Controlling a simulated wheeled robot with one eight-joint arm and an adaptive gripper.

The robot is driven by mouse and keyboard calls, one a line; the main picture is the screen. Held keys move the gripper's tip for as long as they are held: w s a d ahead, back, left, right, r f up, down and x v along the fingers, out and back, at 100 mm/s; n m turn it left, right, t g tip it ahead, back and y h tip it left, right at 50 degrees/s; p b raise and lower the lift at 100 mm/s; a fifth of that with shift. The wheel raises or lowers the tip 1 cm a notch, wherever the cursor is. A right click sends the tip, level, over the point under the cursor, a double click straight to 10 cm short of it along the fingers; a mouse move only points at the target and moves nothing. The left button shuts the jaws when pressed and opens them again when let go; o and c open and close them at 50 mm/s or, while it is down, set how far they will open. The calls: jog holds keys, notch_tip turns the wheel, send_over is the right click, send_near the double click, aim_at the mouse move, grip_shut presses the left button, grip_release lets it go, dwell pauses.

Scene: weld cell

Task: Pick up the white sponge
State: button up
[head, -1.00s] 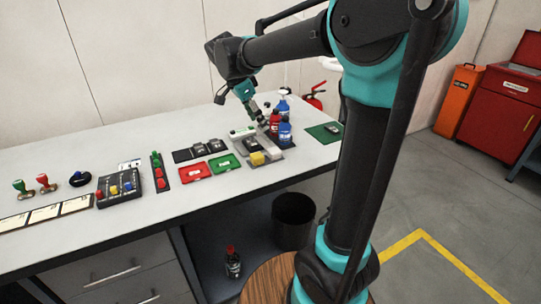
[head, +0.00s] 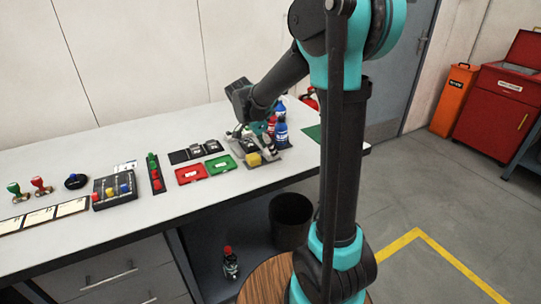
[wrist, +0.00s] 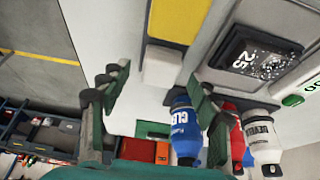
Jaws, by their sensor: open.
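The white sponge (wrist: 162,67) is a pale block at the end of a yellow block (wrist: 174,20) in the wrist view. In the head view the white sponge (head: 269,154) shows small, just right of the yellow block (head: 253,160). My gripper (wrist: 157,80) is open and empty, with its fingertips to the left and right of the sponge in the wrist view. I cannot tell how high the fingers are above it. In the head view my gripper is largely hidden by my wrist among the bottles and the blocks.
A blue bottle (wrist: 186,127), a red bottle and a white bottle (wrist: 262,140) stand close by my right-hand finger. Red (head: 191,174) and green (head: 221,165) trays lie to the left on the bench. The front bench edge is near.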

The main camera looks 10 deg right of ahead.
jog(key=shift+d+f, duration=0.15)
jog(key=shift+f, duration=0.3)
jog(key=c, duration=1)
jog(key=shift+r, duration=0.15)
notch_tip(320, 180, up, 20)
